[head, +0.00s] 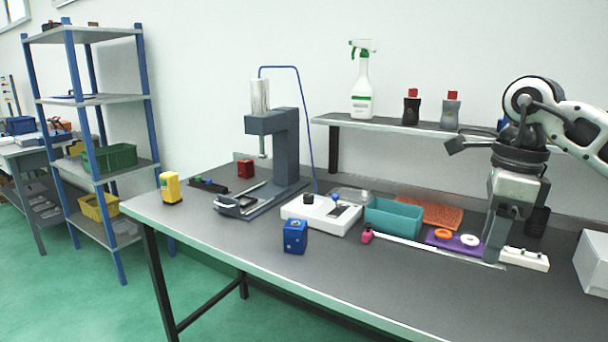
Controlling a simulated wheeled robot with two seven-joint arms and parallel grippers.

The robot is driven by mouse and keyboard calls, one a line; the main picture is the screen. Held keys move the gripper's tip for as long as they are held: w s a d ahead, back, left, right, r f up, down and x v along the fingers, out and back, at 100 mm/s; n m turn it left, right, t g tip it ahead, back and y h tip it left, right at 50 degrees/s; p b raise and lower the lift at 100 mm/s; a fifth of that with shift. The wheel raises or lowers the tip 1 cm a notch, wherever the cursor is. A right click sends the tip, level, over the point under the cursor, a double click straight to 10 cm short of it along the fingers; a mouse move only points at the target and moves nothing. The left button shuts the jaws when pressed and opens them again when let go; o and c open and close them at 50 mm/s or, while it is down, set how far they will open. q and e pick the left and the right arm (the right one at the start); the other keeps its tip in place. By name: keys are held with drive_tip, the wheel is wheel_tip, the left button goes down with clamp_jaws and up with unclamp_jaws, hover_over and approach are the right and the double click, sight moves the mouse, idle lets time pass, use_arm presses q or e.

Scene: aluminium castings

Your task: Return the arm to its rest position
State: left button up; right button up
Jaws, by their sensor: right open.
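My right arm comes in from the right edge, with its white links bent downward over the right part of the workbench (400,290). Its right gripper (508,238) points down near the bench top, by the right end of a pale metal rod and a white strip block (524,259). The gripper is open and I see nothing held in it. Whether it touches the bench or the things beside it, I cannot tell. My left gripper is not in view.
A purple mat (461,254) with an orange and a white ring, a teal bin (393,218) and a white box device (320,214) lie left of the gripper. A shelf (390,125) with bottles runs behind. A press (275,150) stands left. The bench's front strip is mostly clear.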

drive_tip(key=s+a+f+n+g+y, duration=0.1)
drive_tip(key=a+f+y, duration=0.35)
drive_tip(key=a, duration=0.45)
drive_tip(key=a+f+g+y, duration=0.25)
drive_tip(key=a+f, duration=0.25)
drive_tip(key=a, duration=0.3)
drive_tip(key=s+a+m+t+y, duration=0.4)
drive_tip(key=a+m+y, duration=0.6)
drive_tip(key=a+y, duration=0.25)
drive_tip(key=w+d+f+m+t+h, duration=0.1)
drive_tip(key=d+f+m+t+h, duration=0.6)
drive_tip(key=m, duration=0.6)
drive_tip(key=w+d+f+m+t+h, duration=0.1)
drive_tip(key=d+f+m+t+h, duration=0.2)
drive_tip(key=m+t, duration=0.8)
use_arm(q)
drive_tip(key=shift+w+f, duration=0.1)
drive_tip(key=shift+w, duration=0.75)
use_arm(e)
drive_tip(key=s+d+f+m+g+h, duration=0.3)
drive_tip(key=s+f+m, duration=0.3)
drive_tip(key=f, duration=0.3)
drive_tip(key=s+d+f+m+g+h, duration=0.4)
drive_tip(key=s+f, duration=0.4)
drive_tip(key=f, duration=0.2)
drive_tip(key=shift+s+m+g, duration=0.15)
drive_tip(key=shift+m+g, duration=0.5)
drive_tip(key=shift+m, duration=0.55)
